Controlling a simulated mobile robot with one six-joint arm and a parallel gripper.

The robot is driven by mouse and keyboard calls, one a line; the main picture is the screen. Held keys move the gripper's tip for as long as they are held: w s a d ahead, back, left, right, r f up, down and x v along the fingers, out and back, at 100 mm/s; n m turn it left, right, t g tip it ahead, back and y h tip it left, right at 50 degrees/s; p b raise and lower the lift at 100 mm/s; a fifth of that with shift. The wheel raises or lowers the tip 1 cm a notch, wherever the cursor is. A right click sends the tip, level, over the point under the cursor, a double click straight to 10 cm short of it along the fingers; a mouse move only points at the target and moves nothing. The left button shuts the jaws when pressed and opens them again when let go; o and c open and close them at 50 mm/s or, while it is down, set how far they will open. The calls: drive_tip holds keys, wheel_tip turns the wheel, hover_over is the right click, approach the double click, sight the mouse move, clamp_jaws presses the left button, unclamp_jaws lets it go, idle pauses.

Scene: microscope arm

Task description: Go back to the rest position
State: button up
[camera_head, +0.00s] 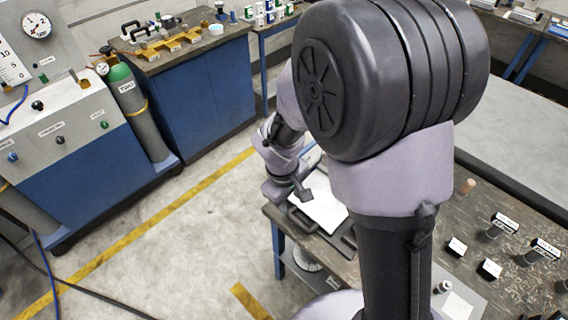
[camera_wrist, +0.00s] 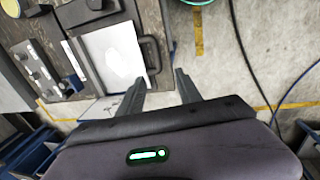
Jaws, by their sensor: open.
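My gripper (camera_wrist: 160,88) is open and empty in the wrist view, its two dark fingers spread apart. Between and beyond the fingers are the table edge and the concrete floor. In the head view my arm fills the middle, and my gripper (camera_head: 297,192) shows small and dark by the left edge of the work table, over or near a white sheet. Whether it touches anything there I cannot tell.
The work table (camera_head: 500,264) holds several small labelled blocks and a white sheet (camera_head: 322,210), also in the wrist view (camera_wrist: 110,58). A blue bench (camera_head: 205,90) and a gas cylinder (camera_head: 140,112) stand left. Floor (camera_head: 170,255) between is clear, with yellow lines and a dark cable.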

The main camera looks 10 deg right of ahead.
drive_tip(key=shift+r, duration=0.1)
drive_tip(key=s+d+r+m+t+y+b, duration=0.1)
drive_tip(key=s+r+m+t+y+b, duration=0.2)
drive_tip(key=s+r+m+b, duration=0.7)
drive_tip(key=s+r+m+t, duration=0.1)
drive_tip(key=s+r, duration=0.1)
drive_tip(key=s, duration=0.3)
drive_tip(key=shift+s+m+t, duration=0.15)
drive_tip(key=shift+m+t, duration=0.25)
drive_tip(key=shift+d, duration=0.1)
idle(0.7)
